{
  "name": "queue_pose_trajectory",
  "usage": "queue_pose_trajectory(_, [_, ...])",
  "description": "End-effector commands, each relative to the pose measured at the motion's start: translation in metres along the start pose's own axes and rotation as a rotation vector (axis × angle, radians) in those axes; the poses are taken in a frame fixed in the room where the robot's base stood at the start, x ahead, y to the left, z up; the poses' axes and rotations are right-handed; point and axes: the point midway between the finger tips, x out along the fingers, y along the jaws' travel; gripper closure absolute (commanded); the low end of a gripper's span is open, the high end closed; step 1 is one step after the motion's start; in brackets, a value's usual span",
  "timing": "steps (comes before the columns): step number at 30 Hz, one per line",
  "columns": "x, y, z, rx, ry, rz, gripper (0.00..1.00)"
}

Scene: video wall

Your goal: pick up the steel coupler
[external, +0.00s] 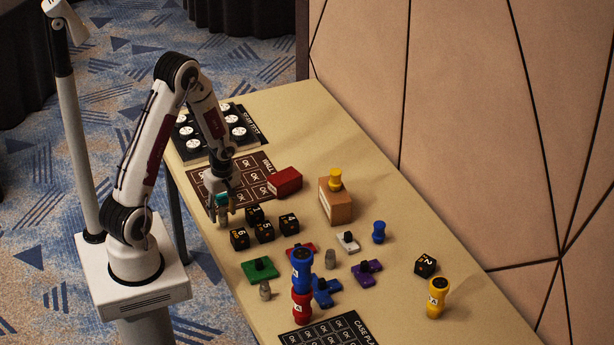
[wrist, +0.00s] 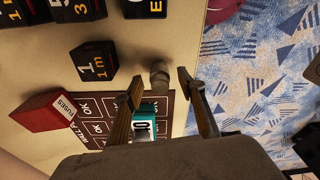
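My gripper (external: 222,210) hangs low over the near-left part of the table, at the edge of the dark printed mat. In the wrist view its two fingers (wrist: 160,85) are spread apart, with visible gaps between them. A small grey-brown cylindrical piece (wrist: 159,74), which looks like a steel coupler, shows between and just beyond the fingertips, near the table edge. I cannot tell whether it touches a finger. A teal and white block (wrist: 145,124) shows between the fingers nearer the palm. Two other grey couplers stand farther off, one mid-table (external: 330,259) and one near the front edge (external: 265,290).
Black numbered cubes (external: 239,238) cluster close to my gripper. A wooden block (external: 335,204), coloured connectors, and stacked blue and red cylinders (external: 302,270) occupy the middle.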

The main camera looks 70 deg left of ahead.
Motion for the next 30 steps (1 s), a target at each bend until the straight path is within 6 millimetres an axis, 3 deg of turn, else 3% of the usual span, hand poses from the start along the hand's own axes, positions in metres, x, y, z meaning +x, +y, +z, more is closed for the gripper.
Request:
queue_pose_trajectory(10, [-0.0002, -0.0001, 0.0, 0.0, 0.0, 0.0, 0.6])
queue_pose_trajectory(15, [-0.0002, -0.0001, 0.0, 0.0, 0.0, 0.0, 1.0])
queue_pose_trajectory(30, [-0.004, 0.0001, -0.0008, -0.001, 0.001, 0.0, 1.0])
